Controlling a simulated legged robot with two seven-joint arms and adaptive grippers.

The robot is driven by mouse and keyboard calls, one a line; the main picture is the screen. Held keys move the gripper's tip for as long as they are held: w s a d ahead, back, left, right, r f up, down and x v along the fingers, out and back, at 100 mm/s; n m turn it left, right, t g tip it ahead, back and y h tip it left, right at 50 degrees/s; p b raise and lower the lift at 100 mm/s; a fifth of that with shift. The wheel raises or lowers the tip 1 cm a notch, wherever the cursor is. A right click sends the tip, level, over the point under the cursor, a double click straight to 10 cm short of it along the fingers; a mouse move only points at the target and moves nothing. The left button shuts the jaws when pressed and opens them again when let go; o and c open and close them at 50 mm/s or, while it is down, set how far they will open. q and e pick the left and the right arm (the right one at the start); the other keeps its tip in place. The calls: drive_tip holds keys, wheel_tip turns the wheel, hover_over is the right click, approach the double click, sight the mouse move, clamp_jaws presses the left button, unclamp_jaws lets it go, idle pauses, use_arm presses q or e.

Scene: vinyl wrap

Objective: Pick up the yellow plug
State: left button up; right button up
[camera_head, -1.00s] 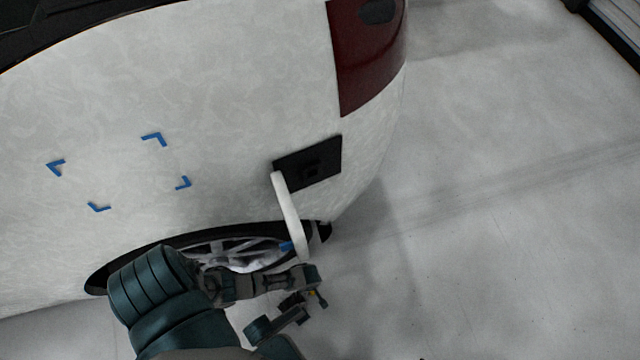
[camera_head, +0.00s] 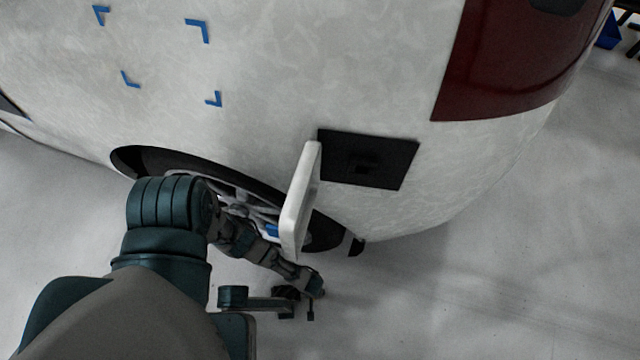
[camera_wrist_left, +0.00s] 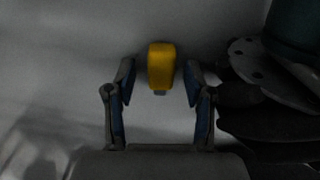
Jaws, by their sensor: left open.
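The yellow plug (camera_wrist_left: 161,66) shows in the left wrist view as a small rounded yellow block with a darker, bluish lower end. It sits between the two fingertips of my left gripper (camera_wrist_left: 160,80), with a visible gap on each side. The fingers are open and have blue inner pads. In the head view my left gripper (camera_head: 309,297) is small and low, below the open white flap, and I cannot make out the yellow plug there. My right gripper is in neither view.
A white car body (camera_head: 270,80) fills the upper head view, with a dark square recess (camera_head: 368,160) beside the open white flap (camera_head: 301,200). The wheel (camera_head: 165,162) is close behind my left arm. Blue corner marks (camera_head: 197,30) are on the panel. Grey floor lies open at right.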

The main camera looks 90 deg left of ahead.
use_arm(q)
drive_tip(key=shift+s, duration=0.1)
drive_tip(key=c, duration=1)
drive_tip(key=shift+r, duration=0.1)
drive_tip(key=shift+c, duration=0.2)
